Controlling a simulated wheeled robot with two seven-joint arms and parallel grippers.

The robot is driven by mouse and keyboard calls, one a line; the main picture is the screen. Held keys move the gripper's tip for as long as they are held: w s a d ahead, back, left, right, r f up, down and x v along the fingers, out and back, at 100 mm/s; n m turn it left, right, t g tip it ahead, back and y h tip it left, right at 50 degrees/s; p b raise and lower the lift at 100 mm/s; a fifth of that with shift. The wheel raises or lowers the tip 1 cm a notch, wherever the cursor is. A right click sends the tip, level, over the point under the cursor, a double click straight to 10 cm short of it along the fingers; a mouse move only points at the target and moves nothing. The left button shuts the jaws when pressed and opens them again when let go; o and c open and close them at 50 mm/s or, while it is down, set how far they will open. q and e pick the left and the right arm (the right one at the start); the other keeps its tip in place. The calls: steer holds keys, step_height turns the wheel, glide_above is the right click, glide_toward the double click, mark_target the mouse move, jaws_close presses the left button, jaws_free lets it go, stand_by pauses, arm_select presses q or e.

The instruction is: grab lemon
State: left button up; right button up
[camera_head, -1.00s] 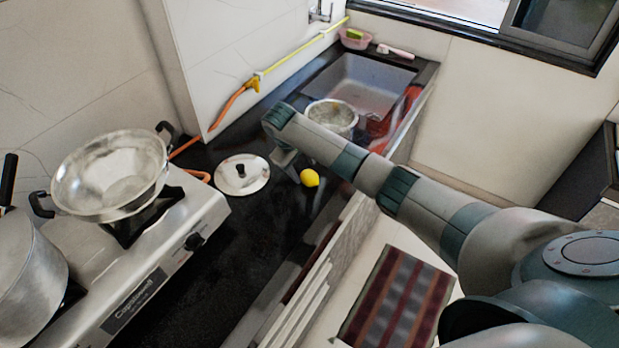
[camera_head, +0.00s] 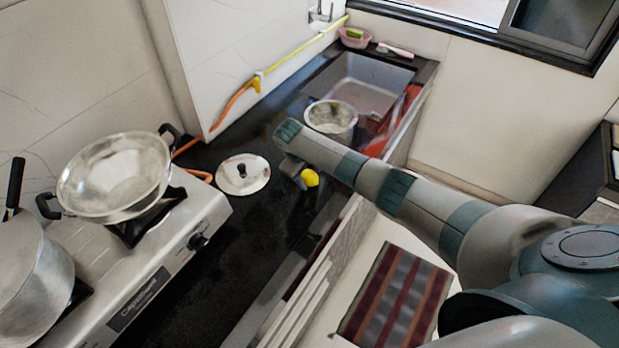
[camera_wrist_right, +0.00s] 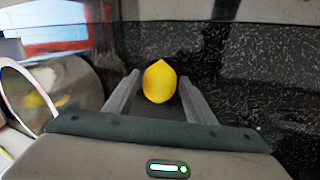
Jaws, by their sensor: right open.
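The yellow lemon (camera_head: 311,178) lies on the black counter, to the right of the pot lid. My right gripper (camera_head: 300,180) is low over the counter at the lemon and partly covers it in the head view. In the right wrist view the lemon (camera_wrist_right: 159,82) sits between the tips of the two open fingers of my right gripper (camera_wrist_right: 157,92). A gap shows beside the fingers, and I cannot tell whether either one touches it. My left gripper is not in view.
A metal pot (camera_head: 331,118) stands near the sink (camera_head: 362,84), close beside my right gripper; it also shows in the wrist view (camera_wrist_right: 62,90). A lid (camera_head: 243,174) lies left. The stove (camera_head: 165,262) carries a wok (camera_head: 115,178) and a tall pot (camera_head: 30,275).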

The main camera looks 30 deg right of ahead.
mark_target(313, 173)
steer(key=shift+c, duration=0.4)
steer(key=c, duration=0.8)
steer(key=shift+o, duration=0.2)
steer(key=shift+r, duration=0.1)
steer(key=shift+w+r+b, duration=0.1)
steer(key=shift+r+b, duration=0.35)
steer(key=shift+r, duration=0.35)
steer(key=shift+d+r+b, duration=0.25)
steer(key=shift+r+b, duration=0.25)
steer(key=shift+r, duration=0.7)
steer(key=s+d+r+b, duration=0.3)
steer(key=s+d+r, duration=0.4)
steer(key=d, duration=0.2)
